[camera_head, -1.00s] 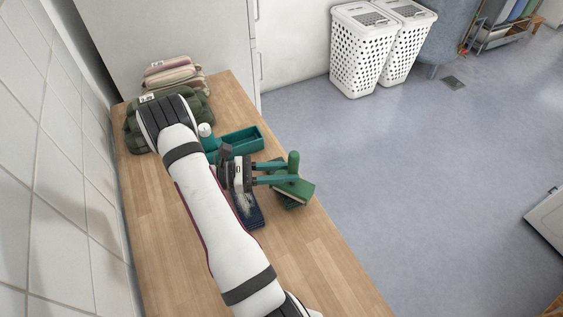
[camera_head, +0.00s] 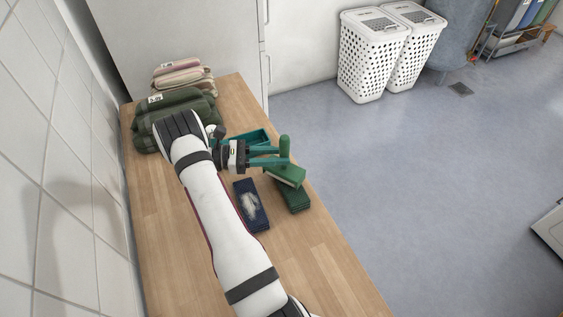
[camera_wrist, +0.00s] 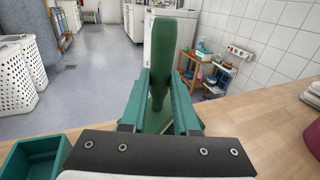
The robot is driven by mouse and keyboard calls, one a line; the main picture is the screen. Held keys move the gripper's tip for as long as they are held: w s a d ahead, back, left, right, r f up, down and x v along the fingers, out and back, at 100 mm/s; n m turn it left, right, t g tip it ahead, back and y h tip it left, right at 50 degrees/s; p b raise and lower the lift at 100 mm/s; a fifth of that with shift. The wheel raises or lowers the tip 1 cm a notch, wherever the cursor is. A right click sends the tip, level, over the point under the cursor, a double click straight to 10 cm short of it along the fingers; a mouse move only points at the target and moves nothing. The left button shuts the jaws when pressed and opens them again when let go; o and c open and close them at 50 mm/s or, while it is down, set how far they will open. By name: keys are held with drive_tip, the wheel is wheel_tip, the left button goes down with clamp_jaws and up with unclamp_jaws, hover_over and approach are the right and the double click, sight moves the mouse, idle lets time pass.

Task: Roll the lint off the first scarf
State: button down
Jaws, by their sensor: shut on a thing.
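My gripper (camera_head: 284,156) is shut on the upright green handle of a lint tool (camera_head: 285,146); the handle also shows between the teal fingers in the wrist view (camera_wrist: 165,55). The tool has a flat green base with a pale lower edge. The base is in front of the far end of a folded dark green scarf (camera_head: 294,199) and seems raised above it. A folded navy scarf (camera_head: 241,193) lies just left of the green one, with a whitish patch of lint on its top. I see no lint on the visible part of the green scarf.
A teal tray (camera_head: 262,135) stands behind the gripper, partly hidden. Folded dark green plaid cloth (camera_head: 200,106) and a striped pile (camera_head: 182,77) lie at the counter's far left. The wooden counter (camera_head: 310,262) is clear in front. Tiled wall is left; white baskets (camera_head: 366,60) stand on the floor.

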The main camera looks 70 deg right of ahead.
drive_tip(key=shift+w+d, duration=1.25)
drive_tip(key=shift+d, duration=0.2)
drive_tip(key=shift+s+a, duration=1.9)
drive_tip(key=shift+a, duration=0.25)
drive_tip(key=shift+s+a, duration=1.85)
drive_tip(key=shift+a, duration=0.3)
wheel_tip(320, 180, up, 8)
